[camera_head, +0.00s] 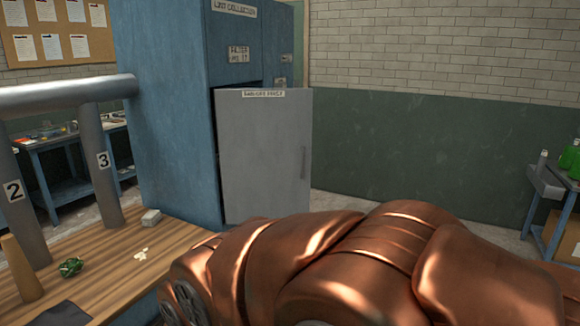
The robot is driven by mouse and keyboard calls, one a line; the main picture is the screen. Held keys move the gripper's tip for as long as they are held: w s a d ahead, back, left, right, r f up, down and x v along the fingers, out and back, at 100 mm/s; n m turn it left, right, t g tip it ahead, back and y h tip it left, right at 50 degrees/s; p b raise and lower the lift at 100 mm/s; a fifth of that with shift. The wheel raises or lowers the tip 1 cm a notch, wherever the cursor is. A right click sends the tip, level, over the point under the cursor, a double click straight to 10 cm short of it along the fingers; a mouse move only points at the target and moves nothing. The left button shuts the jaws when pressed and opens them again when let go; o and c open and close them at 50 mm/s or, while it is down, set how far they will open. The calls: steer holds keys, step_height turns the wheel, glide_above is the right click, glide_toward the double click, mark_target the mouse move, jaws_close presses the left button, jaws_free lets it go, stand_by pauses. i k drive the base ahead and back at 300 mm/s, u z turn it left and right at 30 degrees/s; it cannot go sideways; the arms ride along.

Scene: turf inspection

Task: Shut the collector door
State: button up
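The lint collector (165,120) is a tall blue cabinet left of centre, with label plates on its upper front. Its grey collector door (262,150) is the lower front panel, with a white label along the top and a vertical handle (304,162) near its right edge. The door stands ajar: its right side juts past the cabinet's right edge, and a dark gap shows along its top left. My copper-coloured arm fills the lower right foreground and hides the door's bottom edge. My gripper is not in view.
Open floor shows right of the door, before a green-and-brick wall.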

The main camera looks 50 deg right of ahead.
mark_target(265, 135)
steer(key=z, duration=1.55)
steer(key=k, duration=0.3)
steer(key=u, duration=0.9)
steer(key=i, duration=0.85)
steer(key=z, duration=0.05)
